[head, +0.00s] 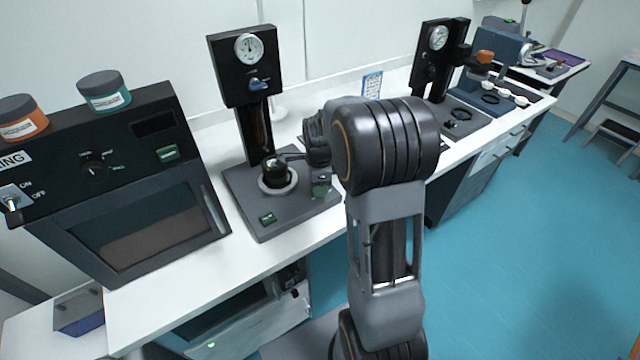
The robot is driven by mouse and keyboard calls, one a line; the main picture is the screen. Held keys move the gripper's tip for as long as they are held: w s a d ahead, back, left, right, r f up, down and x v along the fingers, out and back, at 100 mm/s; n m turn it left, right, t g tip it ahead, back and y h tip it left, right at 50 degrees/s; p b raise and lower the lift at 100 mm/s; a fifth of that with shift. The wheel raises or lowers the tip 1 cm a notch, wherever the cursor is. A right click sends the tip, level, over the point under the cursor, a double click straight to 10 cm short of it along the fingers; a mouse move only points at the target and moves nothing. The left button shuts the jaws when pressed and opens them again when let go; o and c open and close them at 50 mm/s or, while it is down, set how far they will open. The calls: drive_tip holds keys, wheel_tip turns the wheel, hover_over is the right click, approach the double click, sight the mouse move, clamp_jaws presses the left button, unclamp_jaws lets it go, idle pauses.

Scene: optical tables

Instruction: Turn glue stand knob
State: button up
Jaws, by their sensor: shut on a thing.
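A black stand (241,65) with a round dial gauge (249,49) and a blue knob (259,84) on its head stands on the bench left of my arm. On its grey base (252,212) a dark round knob-like piece (276,178) sits inside a pale ring. My gripper (281,160) reaches in from the right, low over the base, and is shut on this dark piece. The fingertips are small and dark, so the exact grip is hard to see. The blue knob is well above my gripper and apart from it.
A black oven-like box (140,190) with two jars on top stands to the left. A second gauge stand (438,45) and small white dishes (505,91) are on the bench at right. A green-marked button (268,218) is on the base front.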

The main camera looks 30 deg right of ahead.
drive_tip(key=o, duration=0.9)
drive_tip(key=shift+r, duration=0.1)
wheel_tip(320, 180, up, 14)
drive_tip(key=shift+f, duration=0.2)
idle(0.4)
